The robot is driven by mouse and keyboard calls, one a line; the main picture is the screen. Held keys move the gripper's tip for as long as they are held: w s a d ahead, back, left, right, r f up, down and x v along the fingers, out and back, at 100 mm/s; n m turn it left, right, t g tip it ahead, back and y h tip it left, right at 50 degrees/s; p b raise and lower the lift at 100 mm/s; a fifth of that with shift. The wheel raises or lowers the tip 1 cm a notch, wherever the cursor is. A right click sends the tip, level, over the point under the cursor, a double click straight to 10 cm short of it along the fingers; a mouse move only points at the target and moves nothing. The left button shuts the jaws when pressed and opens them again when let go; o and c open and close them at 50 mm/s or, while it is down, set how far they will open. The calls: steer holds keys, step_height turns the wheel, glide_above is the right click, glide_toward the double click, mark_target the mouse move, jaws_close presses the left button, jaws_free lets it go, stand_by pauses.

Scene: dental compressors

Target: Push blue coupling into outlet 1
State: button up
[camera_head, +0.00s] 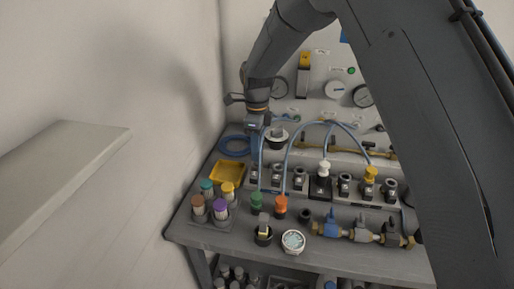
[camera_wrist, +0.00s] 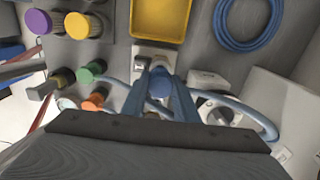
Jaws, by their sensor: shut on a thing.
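My gripper (camera_head: 254,160) points down at the left end of the outlet row. In the wrist view my gripper (camera_wrist: 160,92) is shut on the blue coupling (camera_wrist: 160,83), whose round top shows between the fingers. A blue hose curves out near it. The leftmost outlet block (camera_head: 253,180), which I take as outlet 1, is below the fingers in the head view. Its pale block (camera_wrist: 152,56) shows partly beyond the fingers in the wrist view. The fingers hide the coupling's lower end, so I cannot tell whether it is seated.
A yellow tray (camera_head: 214,173) and a blue hose coil (camera_head: 235,146) lie beside the outlet row. Green (camera_head: 256,201) and orange (camera_head: 280,206) couplings stand in front. White (camera_head: 323,169) and yellow (camera_head: 370,174) couplings stand at outlets to the right. Hoses arch behind.

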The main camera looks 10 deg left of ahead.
steer(key=shift+f, duration=0.2)
stand_by(0.3)
steer(key=shift+f+b, duration=0.4)
steer(key=shift+f, duration=0.8)
steer(key=o, duration=1.2)
steer(key=shift+c, duration=0.2)
steer(key=shift+r+b, duration=1.05)
steer(key=shift+r, duration=2.9)
